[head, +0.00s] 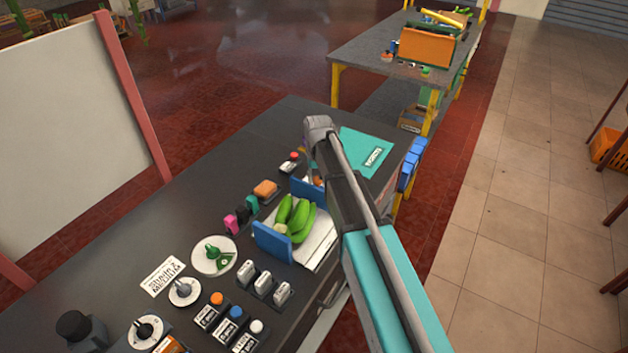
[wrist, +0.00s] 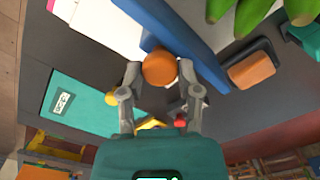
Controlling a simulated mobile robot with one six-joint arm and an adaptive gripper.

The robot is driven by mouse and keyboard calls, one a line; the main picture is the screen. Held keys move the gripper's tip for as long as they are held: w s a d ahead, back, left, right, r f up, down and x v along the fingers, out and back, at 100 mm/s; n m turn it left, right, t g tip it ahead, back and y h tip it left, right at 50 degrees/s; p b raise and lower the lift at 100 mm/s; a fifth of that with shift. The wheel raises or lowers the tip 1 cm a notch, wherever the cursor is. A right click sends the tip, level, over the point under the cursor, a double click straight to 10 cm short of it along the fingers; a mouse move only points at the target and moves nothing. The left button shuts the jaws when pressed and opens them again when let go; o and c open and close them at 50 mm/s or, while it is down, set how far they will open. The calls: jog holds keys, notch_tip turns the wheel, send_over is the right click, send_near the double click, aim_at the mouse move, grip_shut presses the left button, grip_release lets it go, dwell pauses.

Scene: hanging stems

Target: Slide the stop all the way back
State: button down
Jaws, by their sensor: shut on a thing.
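The stop is a blue upright plate (head: 306,189) at the far end of a white tray (head: 322,228). In the wrist view the blue plate (wrist: 190,50) runs diagonally across the top. An orange round knob (wrist: 159,67) is on its near side. My gripper (wrist: 160,74) is shut on the knob, one finger on each side. In the head view my arm hides most of the gripper and knob. Green bananas (head: 295,216) lie on the tray between the stop and a second blue plate (head: 272,241).
An orange-topped block (head: 265,189) and small coloured pieces stand left of the tray. A teal mat (head: 364,153) lies beyond the stop. Grey switches (head: 263,284) and several buttons are nearer on the dark table (head: 190,215). Another table (head: 400,62) stands at the back.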

jog(key=w+d, duration=0.3)
jog(key=w, duration=0.2)
jog(key=shift+w+d, duration=0.3)
jog(key=shift+d, duration=0.05)
jog(key=shift+c, duration=1.5)
grip_release()
jog(key=shift+s, duration=0.1)
jog(key=s+d+m, duration=0.1)
jog(key=s+d, duration=0.4)
jog(key=s, duration=0.8)
jog(key=s+d+m, duration=0.1)
jog(key=s+d, duration=0.4)
jog(key=s, duration=0.8)
jog(key=shift+s, duration=0.35)
